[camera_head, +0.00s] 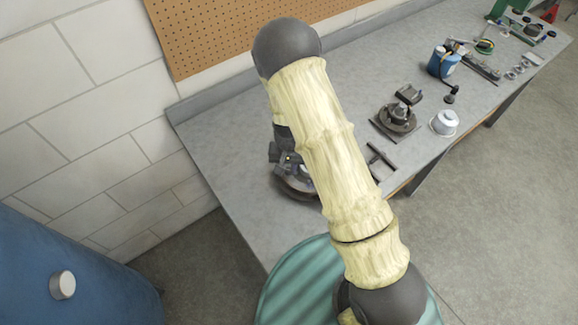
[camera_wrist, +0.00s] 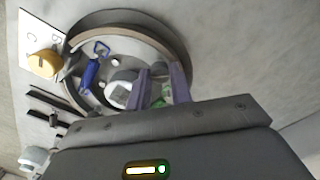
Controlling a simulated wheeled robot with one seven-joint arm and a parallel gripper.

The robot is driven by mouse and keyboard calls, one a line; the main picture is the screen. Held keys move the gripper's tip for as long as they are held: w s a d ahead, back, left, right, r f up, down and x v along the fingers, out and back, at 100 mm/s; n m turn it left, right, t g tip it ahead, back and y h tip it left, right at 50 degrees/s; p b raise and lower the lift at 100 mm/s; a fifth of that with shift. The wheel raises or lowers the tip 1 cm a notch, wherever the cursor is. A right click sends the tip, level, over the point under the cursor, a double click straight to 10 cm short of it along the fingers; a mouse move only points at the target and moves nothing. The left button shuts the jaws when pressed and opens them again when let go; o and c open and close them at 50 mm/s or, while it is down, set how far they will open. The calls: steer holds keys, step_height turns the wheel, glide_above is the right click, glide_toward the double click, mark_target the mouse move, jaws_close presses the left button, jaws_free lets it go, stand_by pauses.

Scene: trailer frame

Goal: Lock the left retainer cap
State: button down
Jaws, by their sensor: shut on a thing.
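In the wrist view a round dark-rimmed fixture (camera_wrist: 180,42) lies on the grey bench. Inside it are a blue-handled piece (camera_wrist: 91,74) on the left and a white-grey round cap (camera_wrist: 118,92) near the middle. I cannot tell for sure which part is the left retainer cap. My gripper (camera_wrist: 164,78) reaches into the fixture's near right part, just right of the white-grey cap. Its fingers are shut on a small pale green part (camera_wrist: 160,102), mostly hidden between them. In the head view my arm covers most of the fixture (camera_head: 297,184) and hides the fingertips.
A white card (camera_wrist: 36,28) with letters and a yellow knob (camera_wrist: 43,64) lie beside the fixture. A blue cabinet (camera_head: 70,250) stands at left.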

mark_target(288, 169)
steer(key=m, duration=0.4)
steer(key=shift+w+r+m, duration=0.15)
steer(key=shift+m, duration=0.15)
steer(key=shift+m+p, duration=0.4)
steer(key=shift+m, duration=1.3)
steer(key=c, duration=1.4)
jaws_free()
steer(key=shift+o, duration=0.7)
step_height(288, 169, up, 17)
steer(key=b, duration=0.1)
steer(key=shift+r+b, duration=0.15)
steer(key=shift+b, duration=0.25)
